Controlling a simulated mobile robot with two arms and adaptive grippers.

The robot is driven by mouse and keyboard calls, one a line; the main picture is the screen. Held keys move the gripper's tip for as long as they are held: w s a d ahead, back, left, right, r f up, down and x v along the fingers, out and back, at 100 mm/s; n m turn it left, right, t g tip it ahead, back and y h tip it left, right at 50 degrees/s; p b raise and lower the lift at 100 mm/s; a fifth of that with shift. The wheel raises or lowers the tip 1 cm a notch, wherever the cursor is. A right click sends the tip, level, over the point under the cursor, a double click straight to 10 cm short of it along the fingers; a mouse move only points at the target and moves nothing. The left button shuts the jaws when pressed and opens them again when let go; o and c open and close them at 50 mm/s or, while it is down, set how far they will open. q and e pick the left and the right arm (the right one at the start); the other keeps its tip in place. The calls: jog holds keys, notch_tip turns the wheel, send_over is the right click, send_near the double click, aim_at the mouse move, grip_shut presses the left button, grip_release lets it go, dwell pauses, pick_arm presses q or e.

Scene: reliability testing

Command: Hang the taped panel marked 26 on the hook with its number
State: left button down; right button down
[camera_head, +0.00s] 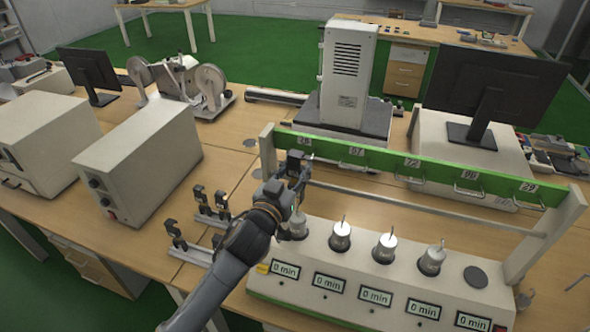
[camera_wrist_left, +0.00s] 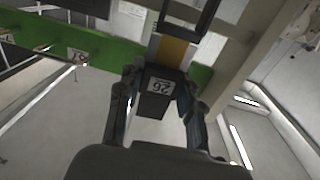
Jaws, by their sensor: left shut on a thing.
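The dark panel marked 26 (camera_wrist_left: 156,88) is between the fingers of my left gripper (camera_wrist_left: 156,98), which is shut on it. A yellow tape band (camera_wrist_left: 174,50) and a dark loop (camera_wrist_left: 188,14) show above its label in the left wrist view. In the head view, my left gripper (camera_head: 298,166) is at the left end of the green hook rail (camera_head: 385,160), just in front of the leftmost number label (camera_head: 305,141). That label looks like 26 but is small. The leftmost hook is hidden; I cannot tell whether the loop touches it. My right gripper is not in view.
Other labelled hooks, such as the one by 57 (camera_head: 356,152), run along the rail to the right. A grey rod (camera_head: 430,208) crosses below it. A white timer box (camera_head: 380,290) with several metal weights stands in front. Small black stands (camera_head: 200,203) are at left.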

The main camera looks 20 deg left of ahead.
pick_arm(q)
jog(key=shift+w, duration=0.2)
jog(key=shift+w, duration=0.6)
jog(key=shift+w, duration=0.1)
jog(key=shift+f, duration=0.1)
jog(key=shift+f+b, duration=0.35)
jog(key=shift+f, duration=0.1)
jog(key=shift+f, duration=0.3)
dwell(0.4)
